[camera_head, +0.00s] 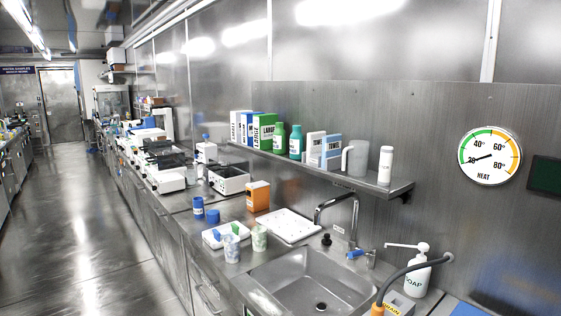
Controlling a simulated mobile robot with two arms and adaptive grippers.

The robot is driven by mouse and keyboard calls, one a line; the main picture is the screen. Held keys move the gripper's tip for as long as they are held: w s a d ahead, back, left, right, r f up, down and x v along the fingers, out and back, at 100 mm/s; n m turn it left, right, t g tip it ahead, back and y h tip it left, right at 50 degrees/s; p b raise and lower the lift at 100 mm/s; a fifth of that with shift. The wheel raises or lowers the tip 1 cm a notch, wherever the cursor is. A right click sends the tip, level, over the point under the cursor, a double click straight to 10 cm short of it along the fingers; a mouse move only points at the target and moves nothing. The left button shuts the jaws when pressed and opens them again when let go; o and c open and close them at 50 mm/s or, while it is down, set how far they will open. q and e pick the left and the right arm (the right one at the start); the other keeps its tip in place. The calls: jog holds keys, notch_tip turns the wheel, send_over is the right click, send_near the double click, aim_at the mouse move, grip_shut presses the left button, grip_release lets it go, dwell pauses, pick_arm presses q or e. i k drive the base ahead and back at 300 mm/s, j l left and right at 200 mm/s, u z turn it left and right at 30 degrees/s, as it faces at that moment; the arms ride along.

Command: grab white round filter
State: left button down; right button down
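I cannot make out a thing that is clearly a white round filter. A white tray (288,226) lies flat on the counter behind the sink, with small dark marks on it. A smaller white tray (213,240) sits left of it, with blue items in it and two patterned cups beside it. A white cylindrical bottle (385,167) stands upright on the wall shelf. Neither of my grippers shows in the head view.
A steel sink (290,277) with a tap (340,205) is set into the counter. A soap bottle (417,272) and a grey hose (405,270) stand at its right. Boxes and bottles fill the shelf (350,180). The floor aisle (90,220) at left is clear.

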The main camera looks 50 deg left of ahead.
aim_at(387, 152)
jog(key=u, duration=1)
jog(key=i+j, duration=0.15)
jog(key=i+j+z, duration=0.2)
jog(key=j, duration=0.15)
jog(key=i+j+z, duration=0.15)
jog(key=j, duration=0.2)
jog(key=i+j+z, duration=0.2)
jog(key=j, duration=0.15)
jog(key=j+z, duration=0.2)
jog(key=j, duration=0.2)
